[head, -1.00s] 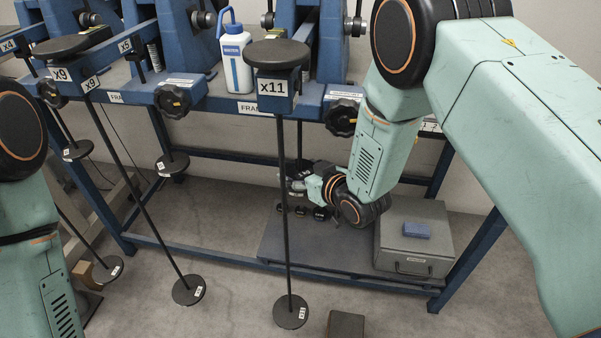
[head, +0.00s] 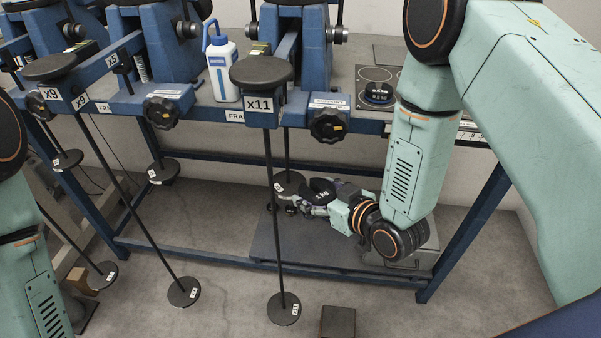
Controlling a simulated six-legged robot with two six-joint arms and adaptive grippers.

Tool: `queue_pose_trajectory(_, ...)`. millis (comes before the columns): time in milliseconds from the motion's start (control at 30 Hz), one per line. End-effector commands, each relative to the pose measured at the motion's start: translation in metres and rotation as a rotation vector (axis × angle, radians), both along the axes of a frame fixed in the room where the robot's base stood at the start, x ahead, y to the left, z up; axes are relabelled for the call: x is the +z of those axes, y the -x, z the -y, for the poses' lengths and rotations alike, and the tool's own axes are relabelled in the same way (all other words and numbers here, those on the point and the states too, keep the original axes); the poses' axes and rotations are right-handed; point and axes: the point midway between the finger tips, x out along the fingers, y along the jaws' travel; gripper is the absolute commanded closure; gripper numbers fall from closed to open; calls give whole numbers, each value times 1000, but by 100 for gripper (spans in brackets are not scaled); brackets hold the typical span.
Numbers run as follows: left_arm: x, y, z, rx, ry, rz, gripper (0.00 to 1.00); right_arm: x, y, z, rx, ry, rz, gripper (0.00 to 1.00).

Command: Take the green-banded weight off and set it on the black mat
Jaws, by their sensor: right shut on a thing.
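My right gripper (head: 313,207) is below the bench, shut on a black weight (head: 322,188) with white lettering. The weight is beside the round plate (head: 288,183) of a hanging rod, behind the front x11 rod. I cannot tell whether it touches the plate. No green band can be made out at this size. A dark mat (head: 376,73) with ring outlines lies on the bench at right, and a black weight (head: 377,92) stands on it. My left arm shows at the left edge; its gripper is out of view.
A white bottle (head: 223,68) stands on the blue bench. A low dark platform (head: 290,245) lies below, and a brown block (head: 338,322) sits on the floor.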

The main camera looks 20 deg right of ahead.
Motion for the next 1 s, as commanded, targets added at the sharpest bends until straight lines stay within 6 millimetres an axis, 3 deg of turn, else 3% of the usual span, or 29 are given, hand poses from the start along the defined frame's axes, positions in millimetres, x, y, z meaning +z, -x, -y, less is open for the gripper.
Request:
queue_pose_trajectory(200,9,0,0,0,0,0,60,3,40,17,-6,-5,3,90)
queue_pose_trajectory(400,12,0,0,0,0,0,60,2,58,24,-1,-2,4,90)
queue_pose_trajectory(1000,19,0,0,0,0,0,60,8,65,27,0,-1,7,90)
